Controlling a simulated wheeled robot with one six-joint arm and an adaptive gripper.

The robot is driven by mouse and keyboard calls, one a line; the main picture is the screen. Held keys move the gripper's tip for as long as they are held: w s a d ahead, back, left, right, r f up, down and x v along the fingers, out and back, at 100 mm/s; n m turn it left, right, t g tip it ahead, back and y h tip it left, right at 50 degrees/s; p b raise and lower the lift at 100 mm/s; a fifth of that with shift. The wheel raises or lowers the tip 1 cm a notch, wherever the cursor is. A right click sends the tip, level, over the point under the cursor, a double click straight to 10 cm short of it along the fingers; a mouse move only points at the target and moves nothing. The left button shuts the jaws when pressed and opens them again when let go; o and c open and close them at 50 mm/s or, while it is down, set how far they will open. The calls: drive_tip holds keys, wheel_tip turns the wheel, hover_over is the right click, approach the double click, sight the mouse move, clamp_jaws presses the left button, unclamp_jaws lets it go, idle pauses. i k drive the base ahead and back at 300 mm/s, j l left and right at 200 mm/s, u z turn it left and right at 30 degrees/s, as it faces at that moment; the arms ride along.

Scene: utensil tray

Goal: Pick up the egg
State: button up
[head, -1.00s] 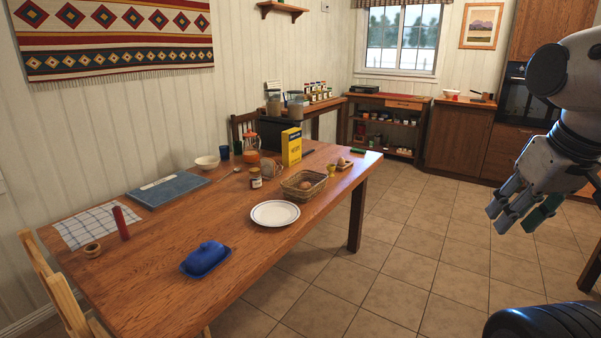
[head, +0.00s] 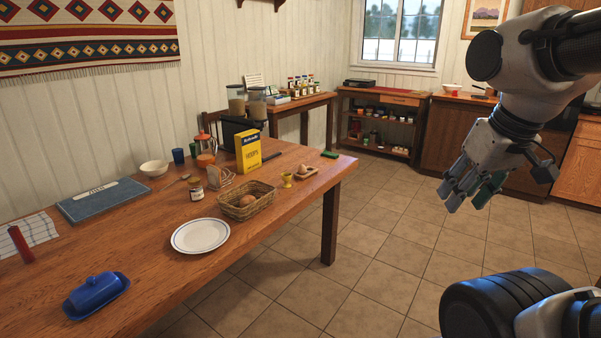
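A brown egg (head: 247,201) lies in a wicker basket (head: 262,208) near the right edge of the wooden table (head: 180,265). The basket's rim hides its lower part. A small wooden board (head: 313,170) farther back carries a pale brown, egg-like thing (head: 303,168), too small to tell for sure. A yellow egg cup (head: 287,180) stands between basket and board. My gripper (head: 467,200) is at the right, over the floor and well away from the table. Its fingers point down and left, look apart, and hold nothing that I can see.
A white plate (head: 200,236) lies in front of the basket, and a yellow box (head: 248,152) stands behind it. A jar (head: 196,190), a napkin holder (head: 220,178) and a blue butter dish (head: 96,292) are also on the table. The tiled floor (head: 385,255) right of the table is clear.

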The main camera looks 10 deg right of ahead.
sight(302, 169)
drive_tip(key=i+l+u, duration=0.2)
drive_tip(key=i+l, duration=0.15)
drive_tip(key=i+l+u, duration=0.15)
drive_tip(key=i+l, duration=0.3)
drive_tip(key=i+l+u, duration=0.2)
drive_tip(key=i+l, duration=0.3)
drive_tip(key=i+l+u, duration=0.15)
drive_tip(key=i+l, duration=0.25)
drive_tip(key=l, duration=0.15)
drive_tip(key=i+l+u, duration=0.2)
drive_tip(key=i+l, duration=0.15)
drive_tip(key=l, duration=0.2)
